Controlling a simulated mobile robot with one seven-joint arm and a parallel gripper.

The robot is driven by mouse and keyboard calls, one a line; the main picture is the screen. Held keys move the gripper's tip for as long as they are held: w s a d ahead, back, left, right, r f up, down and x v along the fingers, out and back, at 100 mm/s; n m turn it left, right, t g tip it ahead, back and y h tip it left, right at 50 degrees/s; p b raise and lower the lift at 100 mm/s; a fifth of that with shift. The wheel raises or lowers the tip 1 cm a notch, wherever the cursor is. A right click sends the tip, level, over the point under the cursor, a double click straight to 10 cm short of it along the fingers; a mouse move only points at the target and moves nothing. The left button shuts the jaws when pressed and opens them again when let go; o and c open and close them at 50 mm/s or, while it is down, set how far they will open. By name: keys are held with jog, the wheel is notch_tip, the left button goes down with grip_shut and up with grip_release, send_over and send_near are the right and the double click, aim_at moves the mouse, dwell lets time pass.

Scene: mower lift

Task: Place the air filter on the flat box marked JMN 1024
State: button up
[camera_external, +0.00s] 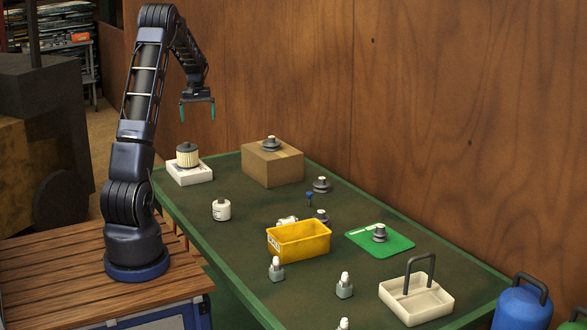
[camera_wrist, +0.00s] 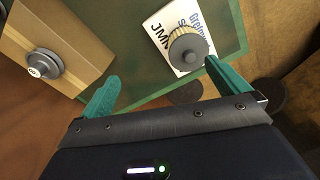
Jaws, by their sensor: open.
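The air filter (camera_external: 187,157), a cream pleated cylinder with a dark grey top, stands upright on the flat white box (camera_external: 190,175) at the table's far left corner. In the wrist view the filter (camera_wrist: 187,47) rests on the box (camera_wrist: 160,40), whose visible print begins with "JMN"; the filter covers part of the print. My gripper (camera_external: 198,113) is open and empty, raised well above the filter and apart from it. Both teal fingers show in the wrist view (camera_wrist: 161,72).
A cardboard box (camera_external: 272,168) with a grey knob-like part on top stands right of the white box. A white canister (camera_external: 221,210), yellow bin (camera_external: 299,242), green mat (camera_external: 390,244) and cream caddy (camera_external: 418,303) stand nearer. The wooden wall (camera_external: 450,120) runs behind the table.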

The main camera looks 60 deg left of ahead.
jog(key=d+r+m+t, duration=0.15)
jog(key=d+r, duration=0.35)
jog(key=d, duration=0.6)
jog(key=d+r+m, duration=0.3)
jog(key=d+r, duration=0.3)
jog(key=d, duration=0.6)
jog(key=d+r+m, duration=0.2)
jog(key=d+r, duration=0.3)
jog(key=d, duration=0.6)
jog(key=s+d+r+m+t, duration=0.1)
jog(key=s+d+m, duration=0.1)
jog(key=s+d, duration=0.5)
jog(key=s+d+r+m+t, duration=0.1)
jog(key=s+d+m, duration=0.15)
jog(key=d, duration=0.75)
jog(key=s+d+f+m, duration=0.2)
jog(key=s+d+f, duration=0.1)
jog(key=s+d, duration=0.5)
jog(key=s, duration=0.3)
jog(key=shift+s+d+f+m+t, duration=0.2)
jog(key=shift+d+f+m+t, duration=0.05)
jog(key=shift+d+m+t, duration=0.15)
